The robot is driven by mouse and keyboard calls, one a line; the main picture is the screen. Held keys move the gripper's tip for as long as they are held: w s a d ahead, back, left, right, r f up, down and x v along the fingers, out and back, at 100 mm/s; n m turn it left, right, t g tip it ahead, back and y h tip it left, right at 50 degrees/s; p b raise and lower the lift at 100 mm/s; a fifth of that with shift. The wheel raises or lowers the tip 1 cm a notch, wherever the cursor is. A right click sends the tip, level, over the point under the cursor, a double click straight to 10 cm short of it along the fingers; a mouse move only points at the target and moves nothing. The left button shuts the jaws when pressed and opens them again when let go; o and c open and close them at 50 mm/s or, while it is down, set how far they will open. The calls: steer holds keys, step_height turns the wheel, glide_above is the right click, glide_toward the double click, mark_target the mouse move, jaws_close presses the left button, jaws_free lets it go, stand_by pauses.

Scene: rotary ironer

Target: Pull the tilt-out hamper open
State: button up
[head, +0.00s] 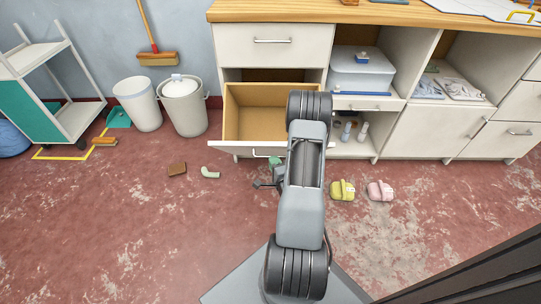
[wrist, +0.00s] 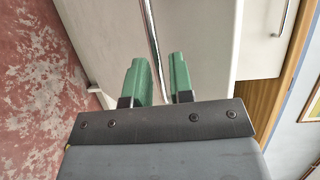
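The tilt-out hamper (head: 245,108) is the wooden-lined box below the top drawer at the left of the cabinet. In the head view it stands out from the cabinet front, with its inside showing and a dark gap above it. Its bar handle (head: 262,156) is on the white front, partly hidden by my arm. My gripper (head: 275,163) is low at that handle, mostly hidden by the arm. In the wrist view the green fingers of my gripper (wrist: 158,72) are apart, with the metal bar handle (wrist: 152,35) running between them. Whether they touch the bar is unclear.
A closed drawer (head: 290,45) is above the hamper. A brown block (head: 177,169), a pale elbow-shaped piece (head: 210,172), and yellow (head: 342,190) and pink (head: 380,191) slippers lie on the floor. Two bins (head: 185,108) stand left. The floor in front is mostly clear.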

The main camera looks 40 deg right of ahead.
steer(key=p+v, duration=0.1)
steer(key=v, duration=0.7)
steer(key=shift+s, duration=0.3)
steer(key=shift+a, duration=0.1)
steer(key=w+a+r+n+g+y+p, duration=0.1)
steer(key=w+a+r+n+g+p, duration=0.1)
steer(key=w+r+n+p, duration=0.5)
steer(key=a+r+n+g+y+p, duration=0.1)
steer(key=r+n+g+p, duration=0.3)
steer(key=r, duration=0.7)
steer(key=w+a+r+n+g+y+p, duration=0.1)
steer(key=w+a+r+n+p, duration=0.2)
steer(key=r+p, duration=0.5)
steer(key=s+a+r+n+g+y+p, duration=0.1)
steer(key=s+a+r+n+g+p, duration=0.25)
steer(key=r, duration=0.55)
steer(key=s+a+r+n+y+p, duration=0.1)
steer(key=s+a+r+n+p, duration=0.1)
steer(key=s+a+r+p, duration=0.45)
steer(key=s+a+r+n+g+y+p, duration=0.1)
steer(key=a+r+n+g+p, duration=0.15)
steer(key=a+r, duration=0.65)
steer(key=d+r+t+p, duration=0.2)
steer(key=r+p, duration=1.4)
steer(key=r, duration=0.8)
steer(key=shift+s+d+p, duration=0.2)
steer(key=shift+d+p, duration=0.1)
steer(key=shift+d, duration=0.35)
